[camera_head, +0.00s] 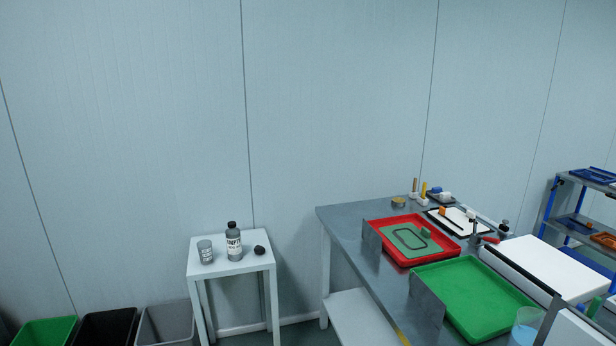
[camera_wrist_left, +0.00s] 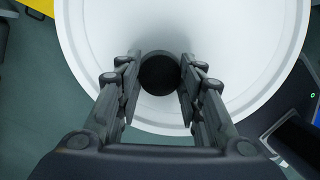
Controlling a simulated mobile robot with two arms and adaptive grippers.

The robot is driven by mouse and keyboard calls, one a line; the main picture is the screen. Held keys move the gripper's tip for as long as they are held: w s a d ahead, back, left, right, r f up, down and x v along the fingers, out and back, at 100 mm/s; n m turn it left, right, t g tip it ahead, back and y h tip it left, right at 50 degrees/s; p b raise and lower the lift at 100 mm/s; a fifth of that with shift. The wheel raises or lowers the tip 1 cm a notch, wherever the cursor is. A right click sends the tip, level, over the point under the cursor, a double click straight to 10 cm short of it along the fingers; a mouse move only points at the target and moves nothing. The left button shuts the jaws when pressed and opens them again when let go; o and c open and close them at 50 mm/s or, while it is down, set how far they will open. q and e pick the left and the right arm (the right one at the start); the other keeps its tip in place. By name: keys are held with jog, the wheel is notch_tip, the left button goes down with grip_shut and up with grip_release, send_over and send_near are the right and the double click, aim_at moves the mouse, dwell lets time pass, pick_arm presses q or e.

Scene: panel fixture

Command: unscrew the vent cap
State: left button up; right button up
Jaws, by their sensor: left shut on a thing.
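The vent cap (camera_wrist_left: 158,76) looks like a dark, round cap in the left wrist view. It sits at the middle of a large white round body (camera_wrist_left: 236,62) with a pale rim. My left gripper (camera_wrist_left: 160,66) has one finger on each side of the cap and is shut on it. I cannot tell how far the cap is screwed in; what lies under it is hidden. The head view shows neither gripper, and I cannot pick out the vent cap there.
In the head view, a small white table (camera_head: 232,266) holds a labelled bottle (camera_head: 234,243), a grey can (camera_head: 205,252) and a black lump (camera_head: 260,250). A bench at right carries a red tray (camera_head: 373,229) and a green tray (camera_head: 480,300). Bins (camera_head: 108,326) stand at lower left.

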pick_arm(q)
jog(key=shift+r+n+p, duration=0.1)
jog(key=shift+n+p, duration=0.25)
jog(key=shift+n, duration=0.25)
jog(key=shift+n, duration=0.3)
jog(key=shift+p, duration=0.4)
jog(key=n+p, duration=0.1)
jog(key=n, duration=0.1)
jog(key=shift+s+d+n+t+y, duration=0.1)
jog(key=shift+n+t+y, duration=0.2)
jog(key=shift+y, duration=0.1)
jog(key=shift+n, duration=0.3)
